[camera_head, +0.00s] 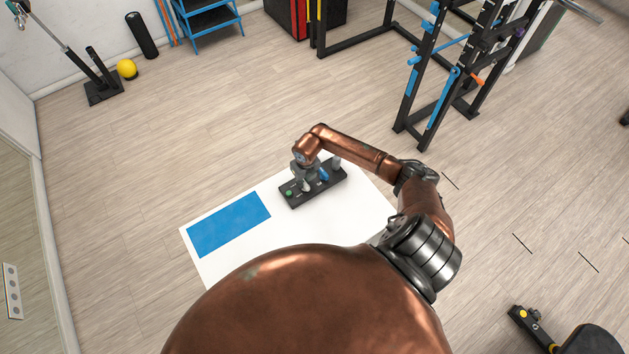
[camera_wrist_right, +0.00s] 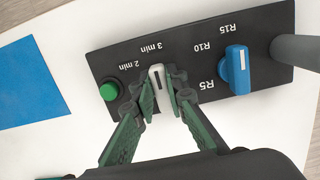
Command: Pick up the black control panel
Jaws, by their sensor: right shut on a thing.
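The black control panel (camera_head: 330,182) lies on the white table to the right of a blue rectangle. In the right wrist view the panel (camera_wrist_right: 200,50) carries a green button (camera_wrist_right: 109,91), a white knob (camera_wrist_right: 156,76), a blue knob (camera_wrist_right: 237,70) and a grey upright post (camera_wrist_right: 297,50). My right gripper (camera_head: 306,186) reaches down over the panel. In the wrist view the right gripper's fingers (camera_wrist_right: 162,98) are closed around the white knob. The lower edge of the panel is partly hidden by the gripper. My left gripper is out of view.
The white table (camera_head: 372,208) has a blue rectangle (camera_head: 229,223) on its left part. My own body hides its front. A black rack (camera_head: 408,108) stands on the floor at the back right. A yellow ball (camera_head: 127,69) is far left. Floor around the table is open.

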